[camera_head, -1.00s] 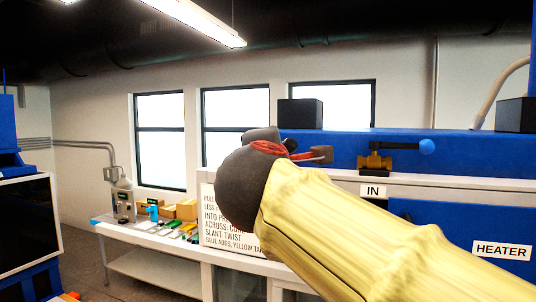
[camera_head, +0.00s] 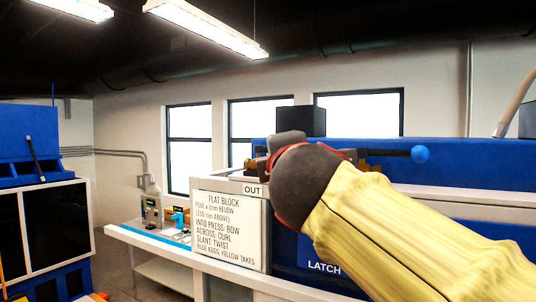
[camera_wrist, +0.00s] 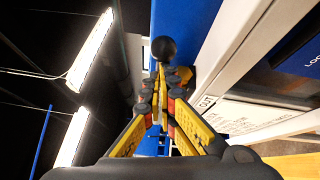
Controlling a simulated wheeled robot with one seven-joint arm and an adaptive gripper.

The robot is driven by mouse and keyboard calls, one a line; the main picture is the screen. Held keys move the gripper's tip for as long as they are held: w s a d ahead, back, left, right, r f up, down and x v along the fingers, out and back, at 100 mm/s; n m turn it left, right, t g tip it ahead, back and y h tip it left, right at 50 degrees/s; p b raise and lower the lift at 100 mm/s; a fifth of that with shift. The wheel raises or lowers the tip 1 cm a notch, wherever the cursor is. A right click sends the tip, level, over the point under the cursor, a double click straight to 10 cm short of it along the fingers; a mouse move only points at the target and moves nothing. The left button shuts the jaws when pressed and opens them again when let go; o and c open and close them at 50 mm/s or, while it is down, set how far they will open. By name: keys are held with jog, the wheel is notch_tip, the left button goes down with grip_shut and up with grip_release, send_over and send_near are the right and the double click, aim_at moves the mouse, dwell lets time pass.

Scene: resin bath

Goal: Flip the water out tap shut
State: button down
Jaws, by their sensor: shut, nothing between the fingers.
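The water out tap is marked by the OUT label (camera_head: 252,189), which also shows in the wrist view (camera_wrist: 207,102). In the head view a bit of brass (camera_head: 252,163) shows above that label, and my wrist hides most of the tap. In the wrist view a black ball knob (camera_wrist: 163,48) stands just beyond the fingertips, with brass below it. The angle of the tap's lever is hidden. My gripper (camera_wrist: 160,82) is shut and empty, close to the knob; I cannot tell whether they touch.
The other tap, with a dark lever and blue ball (camera_head: 420,154), sits right of my wrist. A black box (camera_head: 301,121) stands on the blue tank edge. The FLAT BLOCK sign (camera_head: 228,225) hangs below. A bench (camera_head: 160,240) with small items is at left.

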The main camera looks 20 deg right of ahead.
jog(key=shift+w+d+r, duration=0.1)
jog(key=shift+w+d, duration=0.1)
jog(key=shift+d, duration=0.7)
dwell(0.4)
